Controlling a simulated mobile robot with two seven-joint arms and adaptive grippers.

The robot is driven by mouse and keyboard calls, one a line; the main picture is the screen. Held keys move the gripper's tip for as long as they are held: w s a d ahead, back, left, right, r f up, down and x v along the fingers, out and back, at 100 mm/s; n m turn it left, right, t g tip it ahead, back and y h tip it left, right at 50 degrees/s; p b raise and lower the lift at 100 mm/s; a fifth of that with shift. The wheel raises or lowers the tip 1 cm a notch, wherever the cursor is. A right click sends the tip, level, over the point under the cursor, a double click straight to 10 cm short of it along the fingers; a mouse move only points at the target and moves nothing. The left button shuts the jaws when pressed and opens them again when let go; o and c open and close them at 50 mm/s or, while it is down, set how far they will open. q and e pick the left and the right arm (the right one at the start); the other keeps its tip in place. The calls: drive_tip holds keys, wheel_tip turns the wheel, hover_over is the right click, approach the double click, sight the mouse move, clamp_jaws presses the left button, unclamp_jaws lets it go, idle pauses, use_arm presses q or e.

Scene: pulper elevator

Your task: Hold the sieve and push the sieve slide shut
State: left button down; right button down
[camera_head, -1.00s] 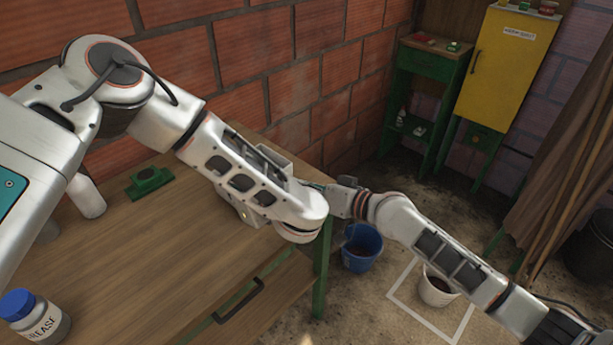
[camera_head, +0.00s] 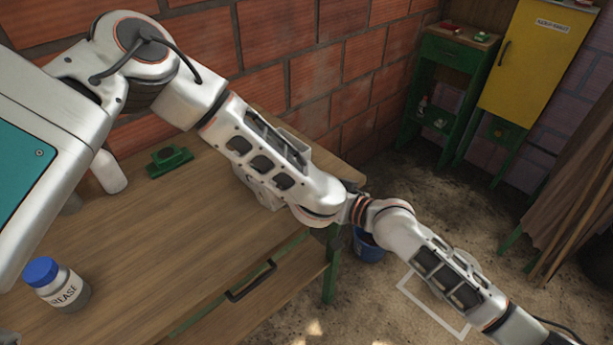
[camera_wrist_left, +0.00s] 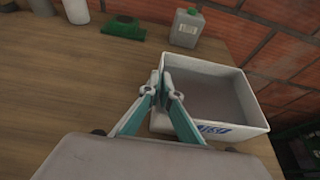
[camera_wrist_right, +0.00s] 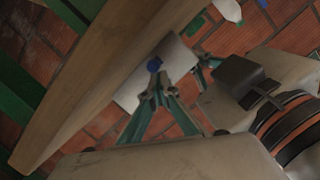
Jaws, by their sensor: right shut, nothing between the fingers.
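A white open box with blue lettering, seemingly the sieve (camera_wrist_left: 225,80), stands on the table in the left wrist view. My left gripper (camera_wrist_left: 164,82) straddles its left wall near a corner and looks shut on it. In the right wrist view my right gripper (camera_wrist_right: 157,85) is shut and empty, its tips close to a blue knob (camera_wrist_right: 154,64) on a pale panel (camera_wrist_right: 178,62); I cannot tell whether they touch. Whether this panel is the slide is unclear. In the head view my arms hide most of the box and both gripper tips.
A grease jar (camera_head: 57,285) with a blue lid stands at the table's front left. A green block (camera_head: 169,161) and a white bottle (camera_head: 110,172) stand farther back. A brick wall (camera_head: 280,60) closes the back; a blue bucket (camera_head: 367,245) is on the floor beyond the table (camera_head: 150,235).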

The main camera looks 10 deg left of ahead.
drive_tip(key=shift+s+a, duration=0.15)
drive_tip(key=shift+s, duration=0.05)
drive_tip(key=shift+w+d+r, duration=0.2)
drive_tip(key=shift+r, duration=0.2)
drive_tip(key=r, duration=0.1)
drive_tip(key=w+d+r, duration=0.1)
drive_tip(key=shift+w+r, duration=0.2)
drive_tip(key=shift+r, duration=0.1)
drive_tip(key=v, duration=1)
use_arm(q)
drive_tip(key=c, duration=2.2)
unclamp_jaws()
